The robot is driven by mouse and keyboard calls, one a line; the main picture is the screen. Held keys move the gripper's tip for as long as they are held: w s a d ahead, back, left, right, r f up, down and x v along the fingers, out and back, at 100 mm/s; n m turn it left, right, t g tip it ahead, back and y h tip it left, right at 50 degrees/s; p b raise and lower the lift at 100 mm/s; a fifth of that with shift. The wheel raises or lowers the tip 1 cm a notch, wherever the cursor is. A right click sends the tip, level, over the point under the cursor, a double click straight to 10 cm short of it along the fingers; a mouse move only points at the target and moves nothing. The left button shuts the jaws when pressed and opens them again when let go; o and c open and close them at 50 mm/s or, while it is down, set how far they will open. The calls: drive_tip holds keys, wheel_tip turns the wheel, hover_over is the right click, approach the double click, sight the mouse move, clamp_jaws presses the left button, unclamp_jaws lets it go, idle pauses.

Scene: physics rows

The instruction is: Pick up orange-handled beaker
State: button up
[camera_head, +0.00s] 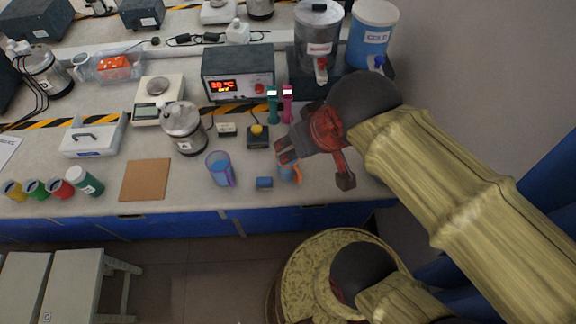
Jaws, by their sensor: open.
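The orange-handled beaker (286,173) is a small blue cup standing near the front edge of the bench, with its orange handle on its right side. My gripper (315,169) is open, with one finger on each side of the handle area as seen from above. The left finger overlaps the beaker's upper part in the picture and hides some of it. The right finger is to the right of the beaker. I cannot tell whether either finger touches it.
A larger blue-purple beaker (220,169) stands to the left, and a small blue cylinder (264,183) lies close by. A black box with a yellow button (258,136) is behind. Green and pink tools (273,104) stand farther back. A cork mat (146,180) lies at left.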

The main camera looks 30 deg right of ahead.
sight(294, 167)
drive_tip(key=shift+o, duration=0.4)
